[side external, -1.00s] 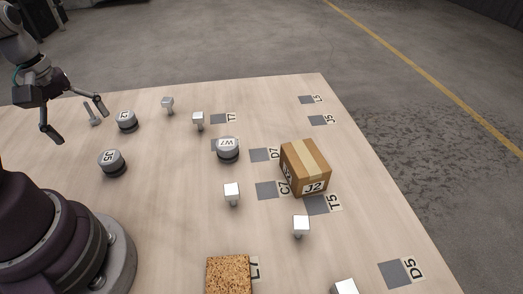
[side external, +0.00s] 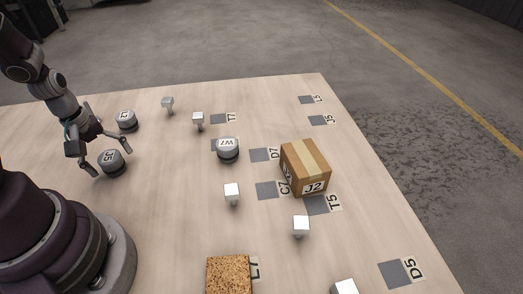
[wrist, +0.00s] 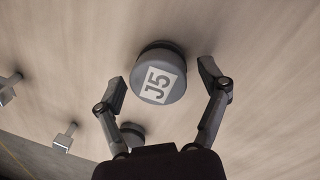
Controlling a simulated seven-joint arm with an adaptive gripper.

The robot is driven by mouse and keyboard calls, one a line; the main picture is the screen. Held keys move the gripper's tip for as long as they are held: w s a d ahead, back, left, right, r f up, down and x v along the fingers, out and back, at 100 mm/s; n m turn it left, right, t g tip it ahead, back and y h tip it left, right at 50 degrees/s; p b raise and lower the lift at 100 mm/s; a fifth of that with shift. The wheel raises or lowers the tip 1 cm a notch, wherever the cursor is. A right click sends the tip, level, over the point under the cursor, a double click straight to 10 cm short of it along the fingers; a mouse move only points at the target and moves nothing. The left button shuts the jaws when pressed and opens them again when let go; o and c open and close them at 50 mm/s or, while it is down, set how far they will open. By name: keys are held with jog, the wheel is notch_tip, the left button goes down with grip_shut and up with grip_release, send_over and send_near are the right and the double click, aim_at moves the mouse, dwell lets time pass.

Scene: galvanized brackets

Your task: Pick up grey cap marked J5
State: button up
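The grey cap marked J5 (side external: 111,161) sits upright on the wooden table, at the left in the side view. In the wrist view the J5 cap (wrist: 159,76) is at the top middle, its white label facing the camera. My gripper (side external: 108,163) is open, its fingers spread on either side of the J5 cap in the side view. In the wrist view my gripper (wrist: 162,80) shows both fingertips apart from the cap, one to its left and one to its right. The gripper holds nothing. Its exact height above the table is hard to tell.
Another grey cap (side external: 126,121) stands just behind, partly hidden in the wrist view (wrist: 132,133). The W7 cap (side external: 228,150), several galvanized brackets (side external: 232,194), a cardboard box marked J2 (side external: 306,167) and a cork block (side external: 229,275) stand to the right, with bare table between.

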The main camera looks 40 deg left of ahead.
jog(key=c, duration=1.1)
jog(key=shift+o, duration=0.2)
